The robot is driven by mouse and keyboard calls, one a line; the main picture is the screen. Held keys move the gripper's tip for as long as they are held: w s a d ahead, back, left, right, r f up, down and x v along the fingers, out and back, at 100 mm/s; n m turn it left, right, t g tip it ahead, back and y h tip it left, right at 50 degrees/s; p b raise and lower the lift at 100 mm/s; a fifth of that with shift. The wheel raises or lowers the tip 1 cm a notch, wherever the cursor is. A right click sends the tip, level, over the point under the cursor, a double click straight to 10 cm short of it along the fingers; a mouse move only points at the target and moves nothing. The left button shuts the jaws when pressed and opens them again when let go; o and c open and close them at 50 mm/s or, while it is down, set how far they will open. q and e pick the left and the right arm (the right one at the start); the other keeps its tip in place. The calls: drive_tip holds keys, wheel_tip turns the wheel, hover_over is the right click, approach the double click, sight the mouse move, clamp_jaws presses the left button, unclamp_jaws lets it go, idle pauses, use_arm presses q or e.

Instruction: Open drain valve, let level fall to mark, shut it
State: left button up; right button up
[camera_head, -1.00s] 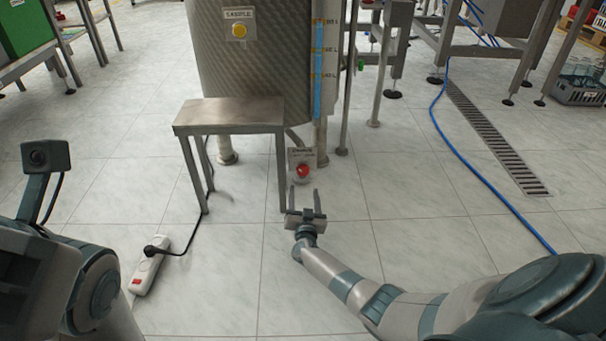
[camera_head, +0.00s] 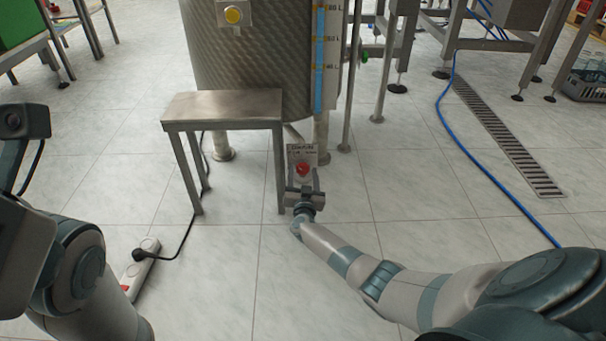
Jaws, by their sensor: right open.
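The steel tank (camera_head: 255,70) stands at the top middle. A red valve handle (camera_head: 302,169) sits low at its front right, against a small pale plate with lettering too small to read. My right gripper (camera_head: 303,178) is open, with one finger on each side of the red handle; whether they touch it I cannot tell. The sight glass (camera_head: 319,65) on the tank's right side shows a blue column beside a scale (camera_head: 331,80) with litre marks.
A steel stand (camera_head: 222,105) stands left of the valve, one leg close beside my right gripper. A power strip (camera_head: 142,268) with a black cable lies on the floor at left. A blue hose (camera_head: 470,160) and floor drain (camera_head: 505,140) lie at right.

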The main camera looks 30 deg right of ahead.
drive_tip(key=c, duration=1.1)
drive_tip(key=shift+o, duration=0.2)
drive_tip(key=shift+m, duration=0.6)
drive_tip(key=m, duration=0.2)
drive_tip(key=shift+m, duration=0.9)
